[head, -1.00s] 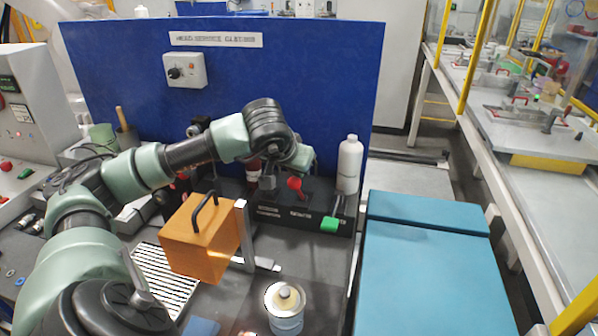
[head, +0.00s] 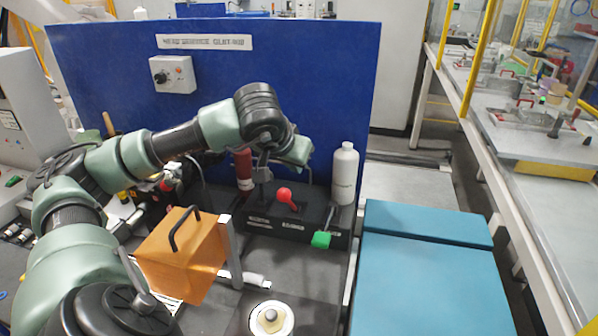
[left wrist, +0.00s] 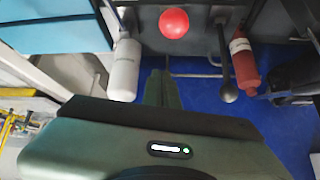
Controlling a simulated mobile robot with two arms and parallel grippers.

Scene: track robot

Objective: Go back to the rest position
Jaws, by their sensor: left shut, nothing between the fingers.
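My left arm reaches in from the left in the head view and bends over the dark fixture (head: 300,232) in front of the blue panel. My left gripper (head: 298,157) hangs above and behind the red ball knob (head: 284,194), partly hidden by its own wrist. In the left wrist view, the gripper's fingers (left wrist: 160,87) are together with nothing between them, apart from the red knob (left wrist: 174,23). A lever with a dark ball end (left wrist: 228,93) is close beside them. My right gripper is in neither view.
A white bottle (head: 344,174) stands right of the gripper, and a red bottle (head: 243,168) left. An orange box (head: 182,255) with a black handle sits below my arm. A round canister (head: 271,318) stands in front. A blue panel (head: 300,60) rises behind; a teal case (head: 430,280) lies right.

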